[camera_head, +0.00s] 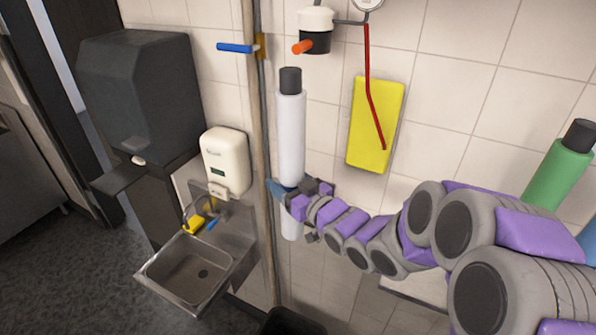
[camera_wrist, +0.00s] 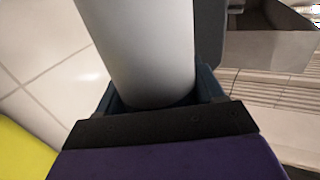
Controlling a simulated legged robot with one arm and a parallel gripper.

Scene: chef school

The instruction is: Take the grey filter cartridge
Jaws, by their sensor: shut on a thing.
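The grey filter cartridge (camera_head: 291,140) is a pale, upright cylinder with a black cap, in front of the tiled wall. My gripper (camera_head: 287,188) reaches it from the right and is shut around its lower part. The cartridge's lower end shows below my jaws. In the wrist view the smooth grey cylinder (camera_wrist: 145,45) sits between the two dark blue fingers of my gripper (camera_wrist: 160,98). Whether the cartridge is still attached to anything is not clear.
A vertical pipe (camera_head: 262,130) with a blue-handled valve (camera_head: 235,48) runs close left of the cartridge. A black-and-white fitting (camera_head: 316,22) and a yellow panel (camera_head: 374,128) are on the wall. A green cylinder (camera_head: 560,172) stands at right. A sink (camera_head: 196,268) is lower left.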

